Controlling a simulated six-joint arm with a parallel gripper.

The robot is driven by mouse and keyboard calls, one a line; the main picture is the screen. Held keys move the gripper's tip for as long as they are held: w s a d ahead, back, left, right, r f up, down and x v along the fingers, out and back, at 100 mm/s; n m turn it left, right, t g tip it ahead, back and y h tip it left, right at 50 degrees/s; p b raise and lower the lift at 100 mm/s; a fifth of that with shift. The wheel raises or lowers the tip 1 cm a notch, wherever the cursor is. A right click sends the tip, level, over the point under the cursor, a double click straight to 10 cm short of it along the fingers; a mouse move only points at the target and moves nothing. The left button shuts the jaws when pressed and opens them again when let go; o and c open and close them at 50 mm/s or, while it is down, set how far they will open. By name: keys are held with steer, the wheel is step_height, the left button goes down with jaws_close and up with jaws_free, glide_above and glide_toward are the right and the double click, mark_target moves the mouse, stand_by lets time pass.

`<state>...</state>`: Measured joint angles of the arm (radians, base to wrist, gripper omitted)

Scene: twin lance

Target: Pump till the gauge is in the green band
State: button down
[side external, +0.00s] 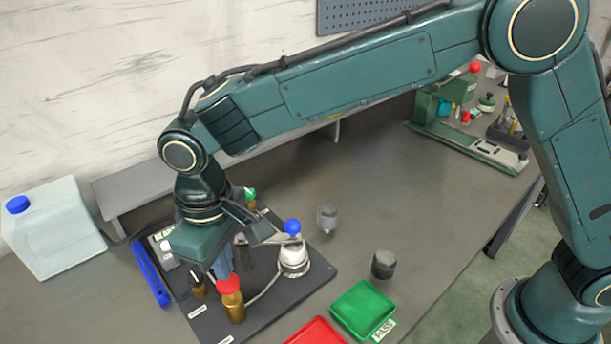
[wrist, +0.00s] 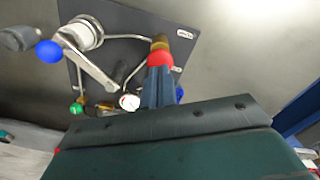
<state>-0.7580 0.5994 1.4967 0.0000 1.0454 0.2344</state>
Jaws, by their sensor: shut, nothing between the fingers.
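The pump (side external: 294,260) is a silver body on a dark board (side external: 262,312), with a lever ending in a blue knob (side external: 292,227). The blue knob (wrist: 49,51) and pump body (wrist: 83,34) also show in the wrist view. A gauge with a white dial (wrist: 129,101) is partly in view beside my fingers; its needle and band are too small to read. My gripper (side external: 223,268) is shut and empty, pointing down by a red-topped brass fitting (side external: 231,300). In the wrist view its fingers (wrist: 158,84) overlap the red cap (wrist: 160,58); I cannot tell whether they touch.
A green-topped fitting (side external: 250,195) stands behind my gripper. A blue bar (side external: 150,272) lies at the board's left. Green (side external: 364,308) and red (side external: 316,332) trays are at the front, with two grey cylinders (side external: 327,218) (side external: 384,264) nearby. A white jug (side external: 55,230) is far left.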

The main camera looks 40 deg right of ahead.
steer(key=shift+f, duration=0.45)
steer(key=shift+f, duration=1.65)
steer(key=shift+r, duration=2.35)
step_height(320, 180, up, 6)
steer(key=shift+f, duration=0.1)
